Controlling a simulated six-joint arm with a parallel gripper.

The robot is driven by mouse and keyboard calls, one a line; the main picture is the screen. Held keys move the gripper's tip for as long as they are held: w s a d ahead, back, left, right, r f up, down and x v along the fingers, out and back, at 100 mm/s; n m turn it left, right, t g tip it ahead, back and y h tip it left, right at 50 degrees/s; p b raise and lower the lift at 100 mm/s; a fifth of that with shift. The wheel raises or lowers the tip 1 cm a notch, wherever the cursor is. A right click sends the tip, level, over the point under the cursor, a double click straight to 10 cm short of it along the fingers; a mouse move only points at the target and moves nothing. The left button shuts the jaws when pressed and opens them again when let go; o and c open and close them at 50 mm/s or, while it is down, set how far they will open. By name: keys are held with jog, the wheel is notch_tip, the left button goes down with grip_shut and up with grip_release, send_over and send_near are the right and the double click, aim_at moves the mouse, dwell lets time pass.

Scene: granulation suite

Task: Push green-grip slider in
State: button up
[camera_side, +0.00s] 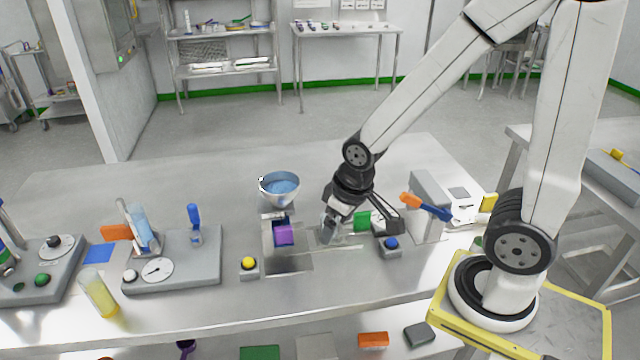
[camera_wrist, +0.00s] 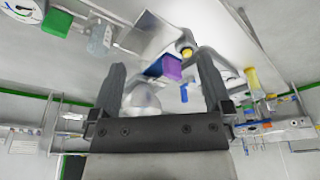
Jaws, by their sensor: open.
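The green-grip slider shows as a small green block (camera_side: 362,221) beside a white dial, right of the middle of the bench. In the wrist view the green block (camera_wrist: 57,21) is at the upper left, outside the left finger. My gripper (camera_side: 364,229) is low over the bench around the green block in the side view; contact cannot be told. In the wrist view my gripper (camera_wrist: 160,63) is open, with its dark fingers apart and nothing held. The slider's body and travel are mostly hidden.
A purple block (camera_side: 284,234) under a blue-filled bowl (camera_side: 280,188) stands left of my gripper. A yellow button (camera_side: 249,263) and blue button (camera_side: 391,244) flank the area. An orange-and-blue lever (camera_side: 427,207) is on the right. The front bench between the buttons is clear.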

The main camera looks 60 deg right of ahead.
dwell(0.3)
jog(key=m+g, duration=0.3)
jog(key=m, duration=0.6)
send_over(363, 213)
notch_tip(363, 213, down, 10)
jog(key=shift+d+r, duration=0.1)
jog(key=shift+f, duration=0.25)
jog(key=shift+f, duration=3.7)
jog(key=shift+w, duration=0.1)
grip_shut()
